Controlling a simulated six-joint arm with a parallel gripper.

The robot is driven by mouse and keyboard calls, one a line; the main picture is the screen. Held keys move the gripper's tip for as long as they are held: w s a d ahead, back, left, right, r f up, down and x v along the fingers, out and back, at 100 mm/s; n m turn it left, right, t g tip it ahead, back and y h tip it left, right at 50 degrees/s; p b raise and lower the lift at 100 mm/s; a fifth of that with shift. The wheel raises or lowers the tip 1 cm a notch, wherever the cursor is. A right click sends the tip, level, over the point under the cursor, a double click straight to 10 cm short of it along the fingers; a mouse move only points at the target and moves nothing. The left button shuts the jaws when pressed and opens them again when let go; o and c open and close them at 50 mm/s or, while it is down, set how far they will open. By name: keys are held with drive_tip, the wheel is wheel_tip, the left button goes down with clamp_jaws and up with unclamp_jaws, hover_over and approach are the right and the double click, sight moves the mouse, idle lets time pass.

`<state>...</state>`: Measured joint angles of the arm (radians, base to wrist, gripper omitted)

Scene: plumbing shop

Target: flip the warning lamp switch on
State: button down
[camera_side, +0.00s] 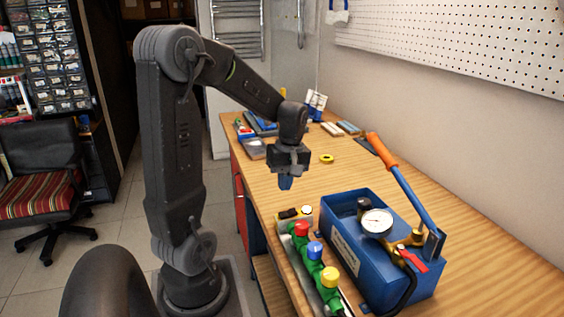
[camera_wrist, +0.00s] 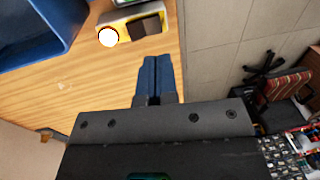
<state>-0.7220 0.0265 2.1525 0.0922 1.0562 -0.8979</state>
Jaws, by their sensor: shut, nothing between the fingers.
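The warning lamp switch (camera_side: 281,217) is a small yellow box with a dark rocker and a round white lamp (camera_side: 307,210), near the front edge of the bench. In the wrist view the yellow box (camera_wrist: 124,16) is at the top, with its dark rocker (camera_wrist: 145,26) to the right of the bright white lamp (camera_wrist: 108,37). I cannot tell the rocker's position. My gripper (camera_side: 285,184) points down above the bench, apart from the switch. In the wrist view its blue fingers (camera_wrist: 155,60) are together and empty, just below the rocker in the picture.
A green manifold (camera_side: 312,268) with red, blue and yellow knobs stands close to the switch. A blue pump box (camera_side: 345,250) with a gauge and an orange-handled lever is to its right. Yellow tape (camera_side: 326,158) and tools lie farther back. The mid-bench is clear.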

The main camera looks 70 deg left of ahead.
wheel_tip(320, 180, up, 7)
drive_tip(key=shift+s, duration=0.45)
